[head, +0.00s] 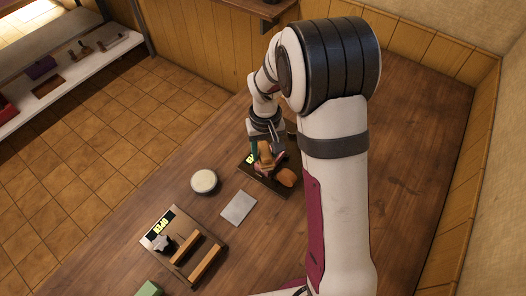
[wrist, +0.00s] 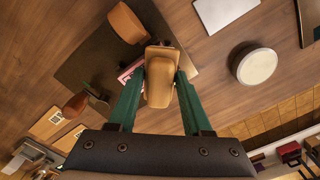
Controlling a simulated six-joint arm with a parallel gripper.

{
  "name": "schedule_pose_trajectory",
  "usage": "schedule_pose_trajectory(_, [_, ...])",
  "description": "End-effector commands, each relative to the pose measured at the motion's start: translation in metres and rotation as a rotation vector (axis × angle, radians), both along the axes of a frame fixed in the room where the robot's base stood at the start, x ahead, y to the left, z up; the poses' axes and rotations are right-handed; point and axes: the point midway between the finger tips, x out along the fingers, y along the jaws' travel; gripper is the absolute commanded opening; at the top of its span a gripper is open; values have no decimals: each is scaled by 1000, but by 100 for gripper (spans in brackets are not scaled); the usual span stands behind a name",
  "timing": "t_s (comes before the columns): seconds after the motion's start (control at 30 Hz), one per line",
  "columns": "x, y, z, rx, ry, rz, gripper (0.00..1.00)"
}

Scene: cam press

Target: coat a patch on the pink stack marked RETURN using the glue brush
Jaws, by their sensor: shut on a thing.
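My gripper (wrist: 160,82) is shut on a tan wooden-handled tool (wrist: 159,88), with one green finger on each side. The tool's far end is hidden, so I cannot tell whether it is the glue brush. In the head view my gripper (head: 265,150) is over a dark board (head: 254,182) with a yellow-green label. A pink piece with dark marks (wrist: 131,71) shows in the wrist view, partly behind the left finger and the tool. I cannot read RETURN on it or tell whether they touch. A round tub with a pale top (head: 204,181) stands left of the board.
An orange-tan block (head: 286,177) sits on the dark board. A grey plate (head: 238,207) lies nearby. A board marked OPEN (head: 174,222) carries two wooden bars and a star-shaped knob. A green block (head: 148,289) is at the front edge. The table right of my arm is clear.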

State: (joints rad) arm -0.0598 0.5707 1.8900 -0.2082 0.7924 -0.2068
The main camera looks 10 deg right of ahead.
Motion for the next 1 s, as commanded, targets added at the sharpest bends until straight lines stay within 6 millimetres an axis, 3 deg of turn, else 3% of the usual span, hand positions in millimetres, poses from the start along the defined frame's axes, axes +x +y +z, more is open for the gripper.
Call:
schedule_pose_trajectory(0.27, [16,-15,4,-1,-2,1,5])
schedule_pose_trajectory(0.3, [14,-15,-7,0,7,2,5])
schedule_pose_trajectory(1.0, [16,-15,61,-1,-3,1,5])
